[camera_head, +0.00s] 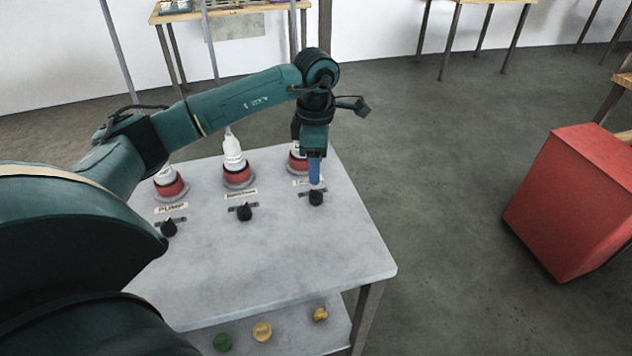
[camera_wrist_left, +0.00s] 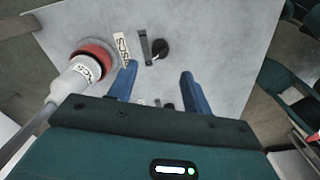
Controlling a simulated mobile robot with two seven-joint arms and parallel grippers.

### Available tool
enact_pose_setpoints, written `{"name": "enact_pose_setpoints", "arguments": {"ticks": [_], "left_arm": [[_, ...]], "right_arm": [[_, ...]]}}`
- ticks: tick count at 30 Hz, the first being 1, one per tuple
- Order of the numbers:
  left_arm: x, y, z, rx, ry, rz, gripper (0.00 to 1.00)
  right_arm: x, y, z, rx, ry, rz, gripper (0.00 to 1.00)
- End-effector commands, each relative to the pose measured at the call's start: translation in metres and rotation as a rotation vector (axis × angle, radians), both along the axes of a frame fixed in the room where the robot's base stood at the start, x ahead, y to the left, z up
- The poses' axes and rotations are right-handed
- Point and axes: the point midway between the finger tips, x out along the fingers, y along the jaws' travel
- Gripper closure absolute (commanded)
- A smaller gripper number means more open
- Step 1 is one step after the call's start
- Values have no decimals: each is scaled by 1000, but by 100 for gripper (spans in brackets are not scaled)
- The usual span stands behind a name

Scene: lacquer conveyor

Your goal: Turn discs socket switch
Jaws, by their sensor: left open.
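The discs socket switch is a black round knob (camera_head: 316,198) at the right end of a row on the grey table (camera_head: 345,255). It also shows in the left wrist view (camera_wrist_left: 160,48), beside a dark bar and a partly hidden label ending "SCS" (camera_wrist_left: 121,50). My left gripper (camera_head: 315,182) points down just above or behind the knob. In the wrist view its blue fingers (camera_wrist_left: 158,70) are apart, with the knob ahead, between their lines. Nothing is held. Whether a finger touches the knob I cannot tell. My right gripper is not in view.
Two more knobs, labelled PUMP (camera_head: 169,228) and a blurred word (camera_head: 244,212), stand to the left. Red-based sockets with white plugs (camera_head: 238,175) stand behind. Green and yellow pieces (camera_head: 262,331) lie on a lower shelf. A red box (camera_head: 575,200) stands at right; floor between is clear.

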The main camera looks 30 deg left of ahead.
Motion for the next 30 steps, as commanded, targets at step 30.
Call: {"name": "enact_pose_setpoints", "arguments": {"ticks": [30], "left_arm": [[0, 0, 51, 0, 1, 1, 50]], "right_arm": [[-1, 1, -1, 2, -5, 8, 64]]}}
